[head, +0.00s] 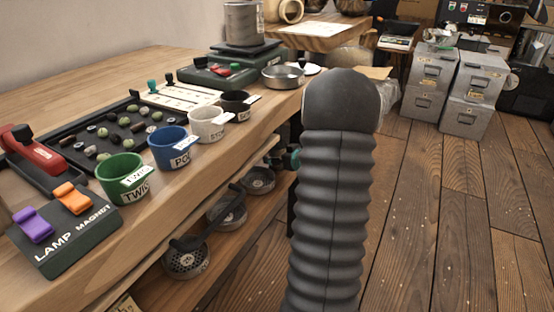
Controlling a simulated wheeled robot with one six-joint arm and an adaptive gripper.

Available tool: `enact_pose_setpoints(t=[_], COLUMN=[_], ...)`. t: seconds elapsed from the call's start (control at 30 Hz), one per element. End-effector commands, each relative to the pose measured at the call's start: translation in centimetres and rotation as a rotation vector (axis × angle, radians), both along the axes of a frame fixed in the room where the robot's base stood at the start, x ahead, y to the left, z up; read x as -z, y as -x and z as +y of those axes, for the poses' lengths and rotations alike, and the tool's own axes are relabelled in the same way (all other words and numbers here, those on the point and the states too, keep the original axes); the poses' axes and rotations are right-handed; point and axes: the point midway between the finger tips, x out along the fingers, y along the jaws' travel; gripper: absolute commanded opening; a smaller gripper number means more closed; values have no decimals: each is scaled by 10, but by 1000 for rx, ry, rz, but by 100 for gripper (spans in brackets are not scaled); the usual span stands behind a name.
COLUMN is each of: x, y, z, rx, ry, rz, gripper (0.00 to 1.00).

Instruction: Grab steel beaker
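A steel beaker (241,22), a grey metal cylinder, stands upright on a dark square-topped device (245,48) at the back of the wooden bench. Its top is close to the upper edge of the head view. My arm, with a dark ribbed sleeve and a rounded cap, rises in the middle of the view, in front of the bench's right edge and apart from the beaker. My gripper cannot be made out; it is hidden behind the arm or out of the picture. Nothing is seen touching the beaker.
A shallow metal dish (283,76) and green switch box (217,72) are near the beaker. Green (122,178), blue (169,148), white (206,125) and black (235,106) cups line the bench's front edge. Grey cabinets (431,82) stand behind open floor at right.

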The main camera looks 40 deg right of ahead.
Motion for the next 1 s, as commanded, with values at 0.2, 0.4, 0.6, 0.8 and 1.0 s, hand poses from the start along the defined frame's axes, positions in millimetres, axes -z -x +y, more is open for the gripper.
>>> enact_pose_setpoints(t=[0.2, 0.4, 0.6, 0.8, 1.0], x=[0, -1, -8, -33, -37], y=[0, 0, 0, 0, 34], z=[0, 0, 0, 0, 0], rx=[0, 0, -1, -1, 5], ry=[0, 1, 1, 3, -1], rz=[0, -1, -2, -4, 0], gripper=[20, 20, 20, 20, 20])
